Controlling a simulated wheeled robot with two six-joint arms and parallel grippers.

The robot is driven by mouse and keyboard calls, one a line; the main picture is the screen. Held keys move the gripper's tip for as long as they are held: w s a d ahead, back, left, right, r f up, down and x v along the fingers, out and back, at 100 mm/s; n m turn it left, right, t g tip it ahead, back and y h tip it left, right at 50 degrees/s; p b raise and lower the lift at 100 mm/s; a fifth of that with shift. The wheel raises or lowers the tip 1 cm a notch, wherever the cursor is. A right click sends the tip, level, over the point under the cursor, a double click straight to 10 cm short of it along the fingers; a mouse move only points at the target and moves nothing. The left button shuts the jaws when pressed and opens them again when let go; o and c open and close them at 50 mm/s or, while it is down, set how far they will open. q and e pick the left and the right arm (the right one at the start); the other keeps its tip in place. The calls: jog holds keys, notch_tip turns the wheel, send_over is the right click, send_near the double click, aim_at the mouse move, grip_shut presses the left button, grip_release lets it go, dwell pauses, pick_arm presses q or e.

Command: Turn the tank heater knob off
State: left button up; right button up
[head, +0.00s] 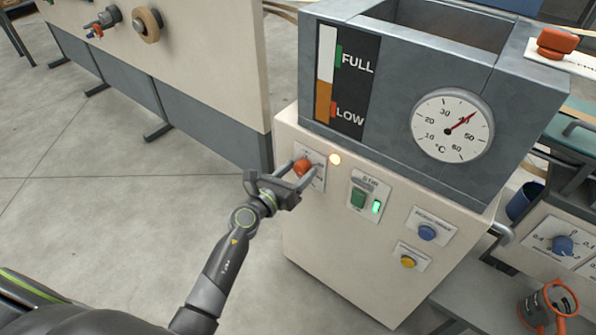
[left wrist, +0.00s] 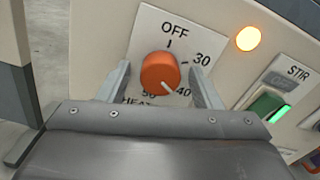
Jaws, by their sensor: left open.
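The orange tank heater knob (head: 302,167) is on a white plate on the front of the beige cabinet. In the left wrist view the knob (left wrist: 160,70) shows OFF printed above it and 30, 40 and 50 around it. Its white pointer line points down and right, towards 40. My left gripper (head: 297,178) is open at the plate. In the left wrist view its two fingers (left wrist: 158,80) stand on either side of the knob, with gaps showing between them and it. My right gripper is not in view.
An amber lamp (head: 335,160) glows beside the plate. The green STIR switch (head: 358,198), its lit green light, and blue (head: 427,233) and yellow (head: 408,262) buttons are to the right. A grey tank with a temperature dial (head: 452,126) sits above. Floor is clear left of the cabinet.

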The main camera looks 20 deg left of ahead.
pick_arm(q)
jog(key=shift+w+d, duration=0.1)
jog(key=shift+w, duration=0.15)
jog(key=c, duration=1)
